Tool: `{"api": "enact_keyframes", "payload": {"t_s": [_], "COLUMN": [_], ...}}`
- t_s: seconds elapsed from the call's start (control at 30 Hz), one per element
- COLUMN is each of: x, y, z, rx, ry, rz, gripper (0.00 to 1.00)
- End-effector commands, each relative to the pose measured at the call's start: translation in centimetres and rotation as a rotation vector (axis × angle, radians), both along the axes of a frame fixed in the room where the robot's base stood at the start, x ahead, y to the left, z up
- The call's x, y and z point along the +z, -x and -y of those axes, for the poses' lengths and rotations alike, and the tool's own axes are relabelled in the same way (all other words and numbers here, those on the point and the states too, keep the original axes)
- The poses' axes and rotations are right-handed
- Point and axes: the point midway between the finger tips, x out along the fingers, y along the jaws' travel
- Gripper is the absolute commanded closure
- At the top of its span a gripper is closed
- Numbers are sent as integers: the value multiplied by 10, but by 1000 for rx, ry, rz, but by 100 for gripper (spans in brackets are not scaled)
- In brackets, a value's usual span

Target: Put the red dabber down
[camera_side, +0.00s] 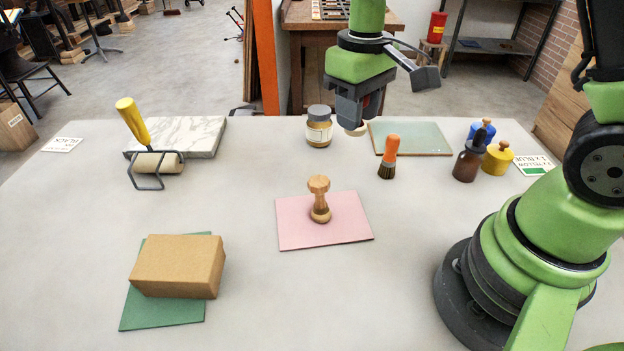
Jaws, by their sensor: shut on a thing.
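My gripper (359,118) hangs at the back centre of the table, pointing down. It is shut on the red dabber (357,130), which is mostly hidden by the fingers. A bit of red shows between the fingers and a pale round part shows below them. The dabber is near the left edge of the pale green plate (437,146); I cannot tell whether it is clear of the surface. A blue dabber (475,133) and a yellow dabber (497,161) stand at the right.
A jar (319,130) stands just left of my gripper. An orange-handled brush (390,155) and a brown dropper bottle (466,165) stand to the right. A wooden stamp (319,200) stands on a pink sheet (290,235). The roller (158,163), marble slab (195,135) and cardboard box (175,265) are left.

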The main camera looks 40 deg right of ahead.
Motion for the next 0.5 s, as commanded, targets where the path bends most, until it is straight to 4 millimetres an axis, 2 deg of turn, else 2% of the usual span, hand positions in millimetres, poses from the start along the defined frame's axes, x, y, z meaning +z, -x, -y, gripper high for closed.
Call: {"api": "enact_keyframes", "payload": {"t_s": [0.3,0.5], "x": [-38,-57], "y": [-69,-92], "z": [-28,-41], "rx": [3,0], "ry": [-2,-3], "rz": [-3,-3], "gripper": [92,92]}}
